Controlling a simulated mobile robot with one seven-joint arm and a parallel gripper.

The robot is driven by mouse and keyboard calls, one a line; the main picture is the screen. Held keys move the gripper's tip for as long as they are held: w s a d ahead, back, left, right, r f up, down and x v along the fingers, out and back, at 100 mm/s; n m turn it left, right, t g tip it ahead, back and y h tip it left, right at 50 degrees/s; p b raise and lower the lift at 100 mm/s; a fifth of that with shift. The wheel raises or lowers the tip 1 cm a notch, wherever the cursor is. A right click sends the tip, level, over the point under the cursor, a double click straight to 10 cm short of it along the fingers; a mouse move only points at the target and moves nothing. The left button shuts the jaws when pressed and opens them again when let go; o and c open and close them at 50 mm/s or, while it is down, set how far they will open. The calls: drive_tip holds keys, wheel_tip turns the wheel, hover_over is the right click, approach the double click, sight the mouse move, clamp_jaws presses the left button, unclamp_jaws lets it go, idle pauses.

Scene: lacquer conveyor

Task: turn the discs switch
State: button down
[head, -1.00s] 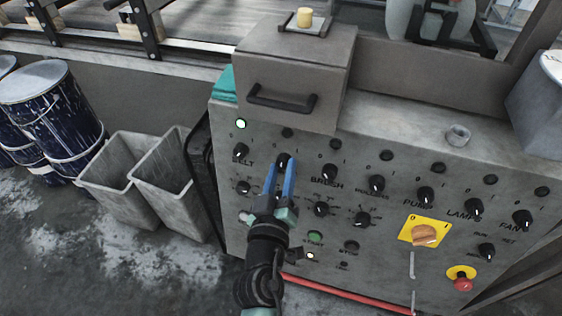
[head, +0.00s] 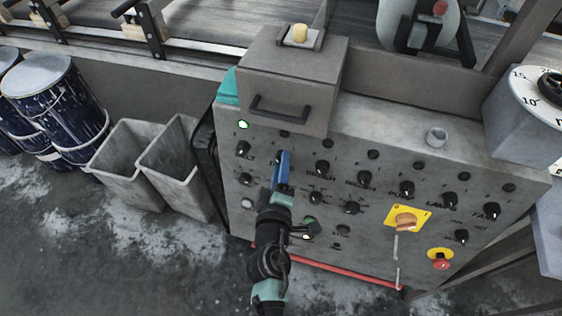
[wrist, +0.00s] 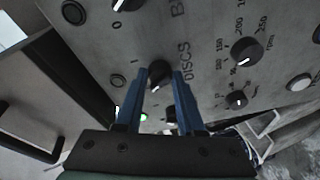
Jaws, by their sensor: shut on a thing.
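The discs switch (wrist: 159,72) is a black round knob beside the label DISCS in the wrist view. Its white mark points down and to the left there. My gripper (wrist: 161,78) has its two blue fingers on either side of the knob and is shut on it. In the head view my gripper (head: 283,156) reaches the panel below a dark lamp (head: 285,133), its fingers seen nearly edge-on. They hide most of the knob there.
The grey control panel (head: 330,233) carries several other black knobs, a yellow-plated orange switch (head: 405,222) and a red stop button (head: 441,264). A box with a handle (head: 290,75) juts out above my gripper. A green lamp (head: 242,124) is lit. Grey bins (head: 125,165) stand left.

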idle(0.4)
drive_tip(key=c, duration=0.5)
unclamp_jaws()
drive_tip(key=s, duration=0.4)
drive_tip(key=s+a+r, duration=0.1)
drive_tip(key=s, duration=0.3)
drive_tip(key=s+r+b, duration=0.1)
drive_tip(key=s, duration=0.3)
drive_tip(key=shift+s+a, duration=0.2)
drive_tip(key=shift+s, duration=0.15)
